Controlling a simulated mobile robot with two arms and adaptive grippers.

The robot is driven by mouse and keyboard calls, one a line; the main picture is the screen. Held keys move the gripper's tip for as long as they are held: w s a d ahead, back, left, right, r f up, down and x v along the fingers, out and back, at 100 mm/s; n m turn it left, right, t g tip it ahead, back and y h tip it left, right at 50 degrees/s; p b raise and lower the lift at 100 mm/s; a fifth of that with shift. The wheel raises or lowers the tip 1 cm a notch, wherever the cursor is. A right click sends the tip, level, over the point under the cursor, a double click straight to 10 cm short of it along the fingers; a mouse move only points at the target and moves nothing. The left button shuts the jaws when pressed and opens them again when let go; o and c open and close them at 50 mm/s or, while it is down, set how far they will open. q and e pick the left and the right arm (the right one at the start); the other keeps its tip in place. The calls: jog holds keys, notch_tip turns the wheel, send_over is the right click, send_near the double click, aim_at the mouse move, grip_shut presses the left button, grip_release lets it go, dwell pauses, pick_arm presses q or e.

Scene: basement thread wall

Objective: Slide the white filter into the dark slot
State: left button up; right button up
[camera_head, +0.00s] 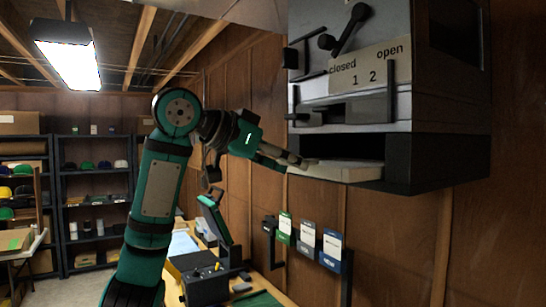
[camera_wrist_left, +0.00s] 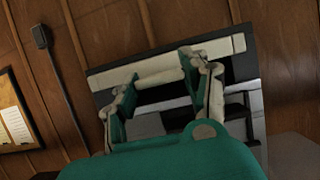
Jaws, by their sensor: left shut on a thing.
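The white filter (camera_head: 345,171) is a flat pale slab lying level at the dark slot (camera_head: 352,146) low in the wall unit. Its front part sticks out of the opening, and its far part is hidden inside. My left gripper (camera_head: 300,162) is at the filter's left front edge, shut on it. In the left wrist view the fingers of my left gripper (camera_wrist_left: 160,75) stand wide apart, with a pale stretch of the filter (camera_wrist_left: 160,72) between their tips. The filter's long pale edge runs on to the right behind the right finger. My right gripper is not in view.
The grey wall unit (camera_head: 452,108) carries a dark lever (camera_head: 349,30) and a label (camera_head: 370,68) reading closed, open, 1, 2. Below hang several coloured card holders (camera_head: 307,238). A bench (camera_head: 270,292) with equipment stands below left, and shelves (camera_head: 92,190) at the back.

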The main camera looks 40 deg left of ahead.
aim_at(323, 162)
pick_arm(q)
jog(key=w, duration=0.1)
jog(key=w+d+p, duration=0.1)
jog(key=w, duration=0.1)
jog(key=w+d+p, duration=0.1)
jog(key=shift+w+r, duration=0.15)
jog(key=shift+w, duration=0.2)
jog(key=shift+w+d+p, duration=0.3)
jog(key=shift+w+p, duration=0.25)
jog(key=shift+w, duration=0.15)
jog(key=shift+f, duration=0.25)
jog(key=shift+w+p, duration=0.15)
jog(key=shift+p, duration=0.15)
jog(key=shift+w+d, duration=0.2)
jog(key=shift+w, duration=0.2)
jog(key=o, duration=1.3)
jog(key=shift+c, duration=0.2)
jog(key=v, duration=1.2)
